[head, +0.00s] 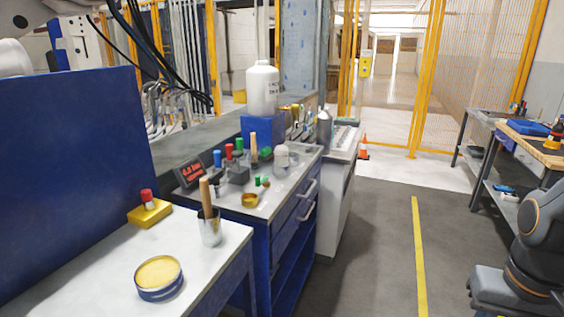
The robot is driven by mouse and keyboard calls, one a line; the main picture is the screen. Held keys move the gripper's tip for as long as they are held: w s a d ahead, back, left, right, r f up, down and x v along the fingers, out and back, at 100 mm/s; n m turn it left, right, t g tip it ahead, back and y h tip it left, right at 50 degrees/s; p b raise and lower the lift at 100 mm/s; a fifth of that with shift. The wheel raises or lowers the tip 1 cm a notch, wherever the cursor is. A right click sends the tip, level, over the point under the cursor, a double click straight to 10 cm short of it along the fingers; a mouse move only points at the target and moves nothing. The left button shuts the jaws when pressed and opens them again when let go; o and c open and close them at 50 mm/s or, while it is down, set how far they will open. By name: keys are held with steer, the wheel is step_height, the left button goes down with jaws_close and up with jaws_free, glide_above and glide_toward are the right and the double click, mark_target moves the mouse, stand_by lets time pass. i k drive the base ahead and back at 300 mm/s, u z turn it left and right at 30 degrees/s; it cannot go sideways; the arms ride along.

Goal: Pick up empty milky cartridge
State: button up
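I cannot make out for certain an empty milky cartridge. A small whitish container (282,158) stands on the grey top of the blue workbench (285,190), near its back right. A larger white bottle (262,88) with lettering stands upright on a blue block (262,129) at the back of that bench. Whether either one is empty does not show. My gripper is not in view.
A white table (95,255) in front holds a round yellow-topped tin (159,276), a metal cup with a wooden handle (209,229) and a yellow-and-red button box (149,209). A blue panel (75,160) stands left. Open floor with a yellow line (418,255) lies right.

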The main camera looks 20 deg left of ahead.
mark_target(281, 153)
steer(key=z, duration=0.35)
steer(key=i, duration=1.5)
steer(key=u, duration=0.9)
steer(key=i, duration=0.8)
steer(key=u, duration=0.8)
